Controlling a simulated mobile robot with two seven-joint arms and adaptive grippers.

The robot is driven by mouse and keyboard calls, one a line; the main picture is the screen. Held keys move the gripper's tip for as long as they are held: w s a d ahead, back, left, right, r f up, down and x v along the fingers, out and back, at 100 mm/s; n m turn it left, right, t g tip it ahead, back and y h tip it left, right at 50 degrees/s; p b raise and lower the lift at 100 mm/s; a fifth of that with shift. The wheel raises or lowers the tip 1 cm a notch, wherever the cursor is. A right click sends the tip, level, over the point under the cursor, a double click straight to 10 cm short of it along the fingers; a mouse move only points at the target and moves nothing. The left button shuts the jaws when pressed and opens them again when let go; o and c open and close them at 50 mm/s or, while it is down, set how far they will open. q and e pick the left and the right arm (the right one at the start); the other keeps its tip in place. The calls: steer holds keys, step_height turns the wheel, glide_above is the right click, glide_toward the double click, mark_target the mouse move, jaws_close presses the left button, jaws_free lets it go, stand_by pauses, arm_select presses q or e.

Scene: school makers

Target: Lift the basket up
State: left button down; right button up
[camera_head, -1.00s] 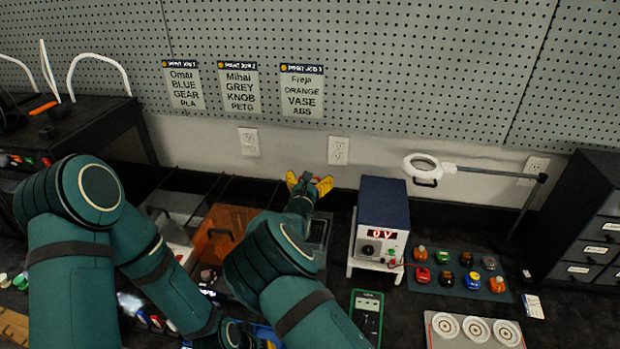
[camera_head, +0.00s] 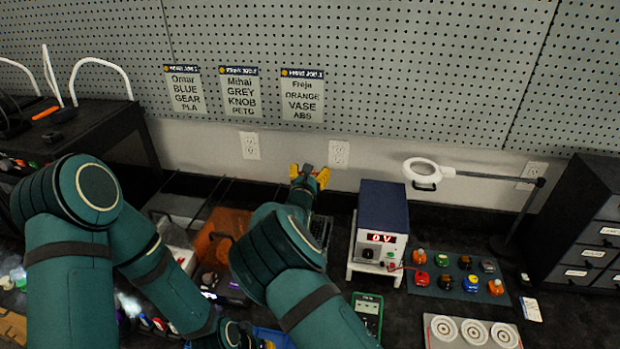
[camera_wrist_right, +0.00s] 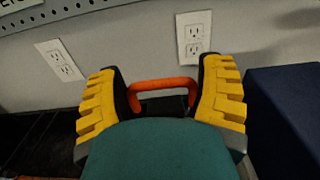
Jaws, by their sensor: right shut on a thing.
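My right gripper (camera_head: 309,178) is in front of the wall behind the bench, its two yellow fingers pointing away from me. In the right wrist view (camera_wrist_right: 164,100) the fingers stand on either side of an orange handle (camera_wrist_right: 165,84) and are shut on it. A small reddish bit of it shows between the fingertips in the head view.
A blue-topped power supply (camera_head: 382,222) stands close to the right of the gripper. Wall outlets (camera_head: 339,153) are behind.

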steer(key=shift+d+r, duration=0.1)
steer(key=shift+r, duration=0.15)
steer(key=o, duration=1.1)
steer(key=shift+f, duration=0.2)
steer(key=s+a, duration=0.2)
steer(key=s, duration=0.9)
steer(key=shift+s+a, duration=0.15)
steer(key=shift+s, duration=0.2)
